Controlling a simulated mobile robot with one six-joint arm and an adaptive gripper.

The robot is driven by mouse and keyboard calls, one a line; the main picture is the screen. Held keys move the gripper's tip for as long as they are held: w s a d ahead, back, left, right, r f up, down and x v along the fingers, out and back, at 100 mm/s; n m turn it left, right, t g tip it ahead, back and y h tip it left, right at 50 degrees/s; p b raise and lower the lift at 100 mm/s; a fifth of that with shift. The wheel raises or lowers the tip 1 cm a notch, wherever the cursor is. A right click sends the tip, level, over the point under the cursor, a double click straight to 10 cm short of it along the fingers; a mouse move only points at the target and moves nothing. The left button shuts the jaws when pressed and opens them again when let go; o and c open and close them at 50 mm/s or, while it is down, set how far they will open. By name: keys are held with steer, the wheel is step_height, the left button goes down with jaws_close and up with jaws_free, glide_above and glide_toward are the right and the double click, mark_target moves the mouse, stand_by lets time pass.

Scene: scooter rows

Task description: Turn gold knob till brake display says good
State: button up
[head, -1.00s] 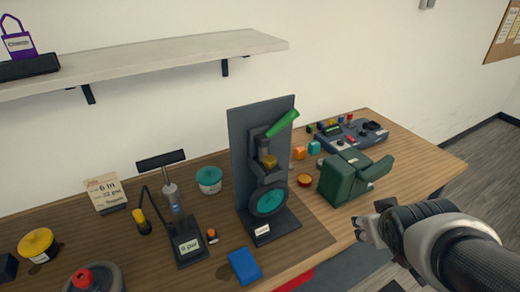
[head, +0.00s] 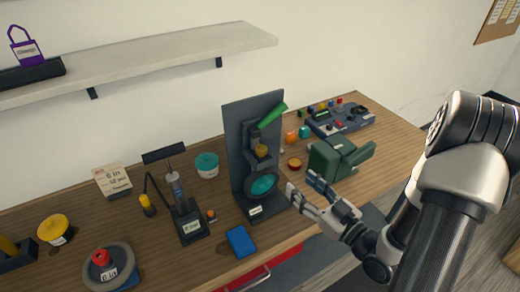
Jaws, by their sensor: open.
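A dark upright stand (head: 238,130) on the workbench carries a green grip (head: 272,116), a small gold knob (head: 262,151) and a teal-centred wheel (head: 263,185). A small white label or display (head: 255,210) sits on its base; its text is too small to read. My gripper (head: 301,183) is open and empty, just right of the wheel and below the gold knob. It appears apart from the stand.
A green vise-like block (head: 338,158) stands close right of my gripper. A pump gauge with a pale readout (head: 191,226) and a blue block (head: 241,241) are at left. A grey control box (head: 337,120) is at the back right. A shelf (head: 150,60) overhangs the left.

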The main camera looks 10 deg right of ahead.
mark_target(264, 153)
steer(key=b+x, duration=0.7)
steer(key=x, duration=1)
steer(key=shift+w+a, duration=0.1)
steer(key=shift+w, duration=0.1)
steer(key=shift+c, duration=0.3)
steer(key=c, duration=1)
steer(key=shift+s+a+f+m+h+b, duration=0.1)
steer(key=shift+f+m+h+b, duration=0.05)
steer(key=shift+m+h+b, duration=0.2)
